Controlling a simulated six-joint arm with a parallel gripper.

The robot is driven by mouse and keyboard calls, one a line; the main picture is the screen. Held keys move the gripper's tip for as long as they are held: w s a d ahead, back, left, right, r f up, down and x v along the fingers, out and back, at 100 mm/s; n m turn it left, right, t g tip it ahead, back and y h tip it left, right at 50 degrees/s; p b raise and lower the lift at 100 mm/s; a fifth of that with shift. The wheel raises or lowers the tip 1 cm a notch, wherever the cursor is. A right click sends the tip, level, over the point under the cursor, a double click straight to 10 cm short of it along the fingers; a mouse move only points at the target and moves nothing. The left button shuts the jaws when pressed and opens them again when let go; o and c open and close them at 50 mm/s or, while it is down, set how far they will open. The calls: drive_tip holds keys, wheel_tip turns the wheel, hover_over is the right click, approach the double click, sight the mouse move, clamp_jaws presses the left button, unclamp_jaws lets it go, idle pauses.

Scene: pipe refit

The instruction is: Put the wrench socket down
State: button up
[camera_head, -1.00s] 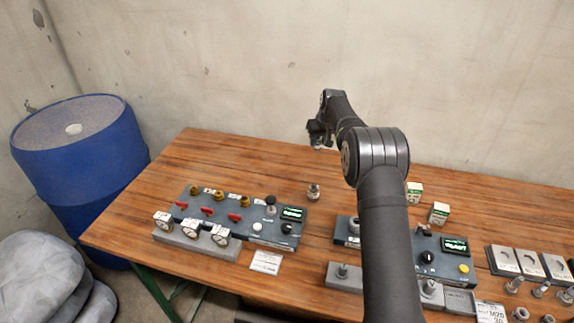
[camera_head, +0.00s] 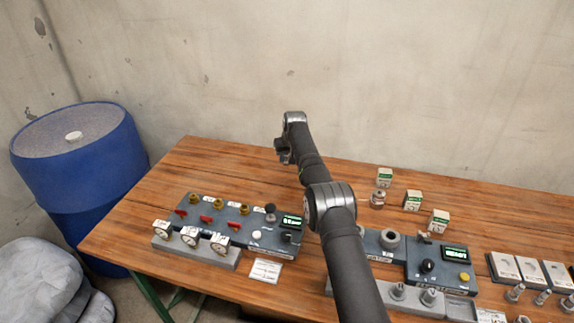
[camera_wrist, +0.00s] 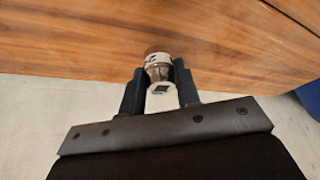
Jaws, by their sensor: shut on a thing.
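The wrench socket (camera_wrist: 158,66) is a shiny metal cylinder with a square hole in its near end. It sits between the two black fingers of my gripper (camera_wrist: 160,82) in the wrist view, and the gripper is shut on it. In the head view my gripper (camera_head: 283,150) hangs over the back of the wooden table (camera_head: 215,160), left of the middle. The socket cannot be made out there. The gap between the socket and the tabletop cannot be told.
A valve board (camera_head: 232,222) with red levers and gauges stands at the left. Another blue-grey board (camera_head: 425,270) is at the right. A metal fitting (camera_head: 377,198) and small green-and-white boxes (camera_head: 412,200) stand behind it. A blue barrel (camera_head: 75,165) stands beyond the left table edge.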

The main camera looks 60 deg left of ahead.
drive_tip(key=shift+f, duration=1.95)
drive_tip(key=shift+f, duration=0.1)
drive_tip(key=o, duration=1.1)
drive_tip(key=shift+d+r, duration=0.15)
drive_tip(key=shift+r, duration=0.45)
drive_tip(key=v, duration=1.1)
drive_tip(key=shift+s, duration=0.1)
drive_tip(key=shift+f, duration=0.2)
drive_tip(key=shift+x, duration=6)
